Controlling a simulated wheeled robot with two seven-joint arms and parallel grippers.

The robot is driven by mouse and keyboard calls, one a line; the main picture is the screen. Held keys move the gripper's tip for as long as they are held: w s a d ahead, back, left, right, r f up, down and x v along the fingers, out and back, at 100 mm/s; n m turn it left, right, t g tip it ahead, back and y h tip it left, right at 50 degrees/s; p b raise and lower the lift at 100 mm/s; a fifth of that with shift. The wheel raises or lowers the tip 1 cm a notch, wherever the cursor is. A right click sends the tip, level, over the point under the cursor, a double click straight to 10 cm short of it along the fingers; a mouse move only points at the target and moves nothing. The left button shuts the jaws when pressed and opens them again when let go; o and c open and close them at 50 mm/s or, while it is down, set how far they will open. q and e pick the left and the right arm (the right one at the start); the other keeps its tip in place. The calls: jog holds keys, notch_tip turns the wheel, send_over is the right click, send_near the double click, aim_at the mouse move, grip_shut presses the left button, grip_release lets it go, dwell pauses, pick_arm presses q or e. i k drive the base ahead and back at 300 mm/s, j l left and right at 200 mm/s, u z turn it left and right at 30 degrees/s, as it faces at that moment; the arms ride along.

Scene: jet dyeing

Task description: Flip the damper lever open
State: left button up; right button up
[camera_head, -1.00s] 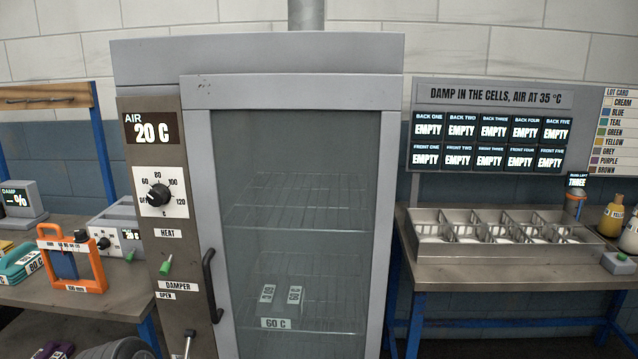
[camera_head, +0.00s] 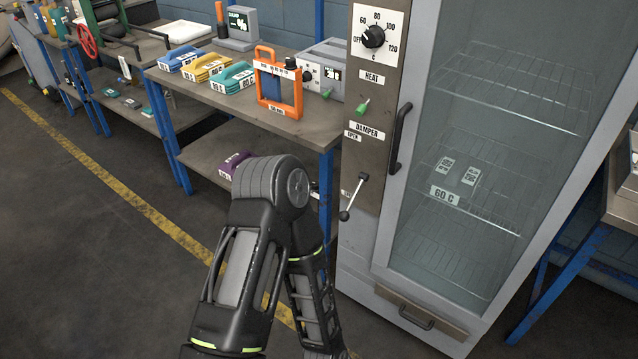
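The damper lever (camera_head: 353,197) is on the dark control panel of the grey oven cabinet. It is a thin metal arm with a dark ball end, pointing down and slightly left from its pivot. The DAMPER label (camera_head: 369,130) and the OPEN label (camera_head: 354,136) are above it. A lower label beside the lever is too small to read surely. One of my arms shows at the bottom centre, its elbow left of the lever and apart from it. Neither gripper shows.
The cabinet's glass door (camera_head: 490,130) is closed, with a black handle (camera_head: 400,138) right of the panel. A workbench (camera_head: 205,95) with coloured packs and an orange frame (camera_head: 279,88) stands left of the cabinet. Open floor (camera_head: 80,240) lies at the left.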

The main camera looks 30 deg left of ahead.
aim_at(344, 217)
jog(key=u, duration=0.9)
